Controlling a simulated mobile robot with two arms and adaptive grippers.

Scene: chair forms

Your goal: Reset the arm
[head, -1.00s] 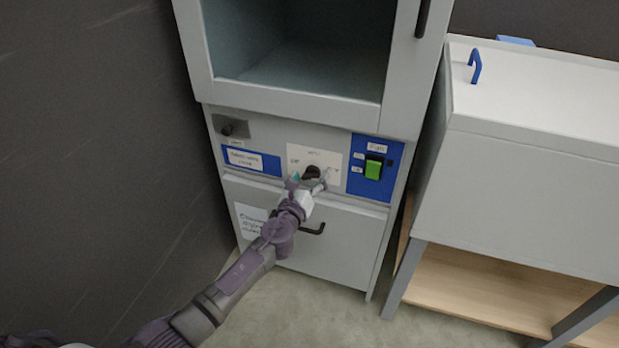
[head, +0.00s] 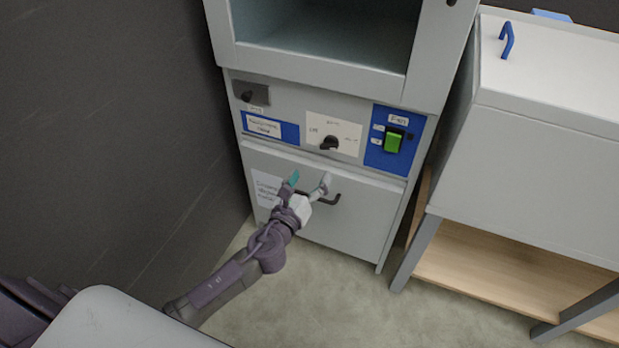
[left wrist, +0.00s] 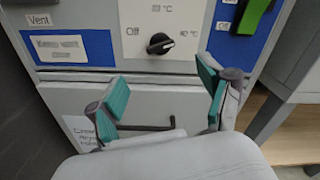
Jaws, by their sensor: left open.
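My left gripper (head: 308,186) is open and empty in front of the cabinet's lower door, just below the control panel. Its two teal-padded fingers also show spread apart in the left wrist view (left wrist: 162,92). The black knob (head: 329,143) sits on a white plate marked "Off" and stands clear of the fingers; it also shows in the left wrist view (left wrist: 160,44). Behind the fingers is the black door handle (head: 328,199); I cannot tell whether they touch it. My right gripper is in neither view.
A green switch (head: 393,142) is on a blue panel right of the knob. A black vent knob (head: 248,95) is at the left. A dark wall (head: 110,130) stands close on the left. A grey-white bench (head: 550,120) stands on the right. Bare floor (head: 310,290) lies in front.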

